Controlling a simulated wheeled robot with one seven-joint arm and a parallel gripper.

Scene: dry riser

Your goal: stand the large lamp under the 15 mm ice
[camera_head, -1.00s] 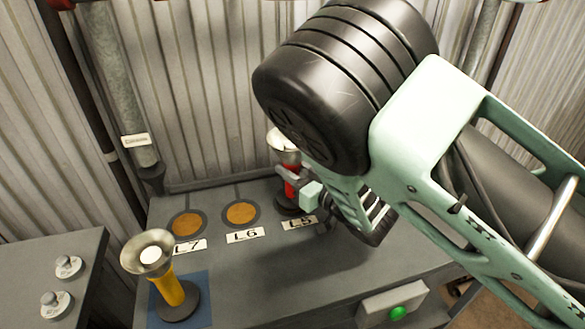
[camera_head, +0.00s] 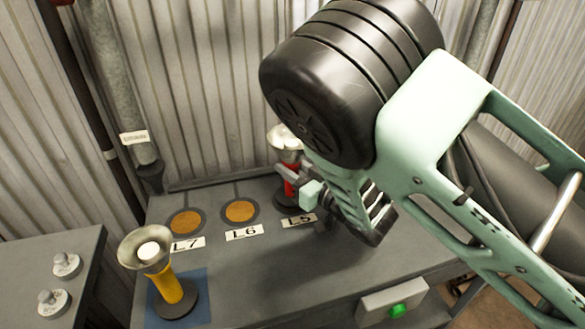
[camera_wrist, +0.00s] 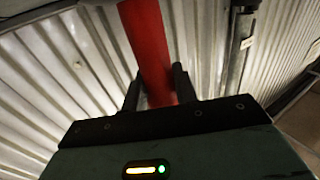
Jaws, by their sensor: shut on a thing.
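A red lamp (camera_head: 289,189) with a silver bowl-shaped head stands upright at the place marked L5 on the grey bench (camera_head: 270,270). My gripper (camera_head: 299,186) is shut on its red stem. In the wrist view the red stem (camera_wrist: 152,55) runs between the two dark fingers of my gripper (camera_wrist: 160,85). My arm hides part of the lamp and its right side. A yellow lamp (camera_head: 170,286) with a wide silver head stands upright on a blue square at the bench's front left. No ice can be made out in these frames.
Round orange-brown pads at L7 (camera_head: 187,222) and L6 (camera_head: 240,211) are bare. A grey pipe with a label (camera_head: 134,138) rises behind L7. A box with a green button (camera_head: 398,310) is at the front edge. A side cabinet (camera_head: 85,245) stands left.

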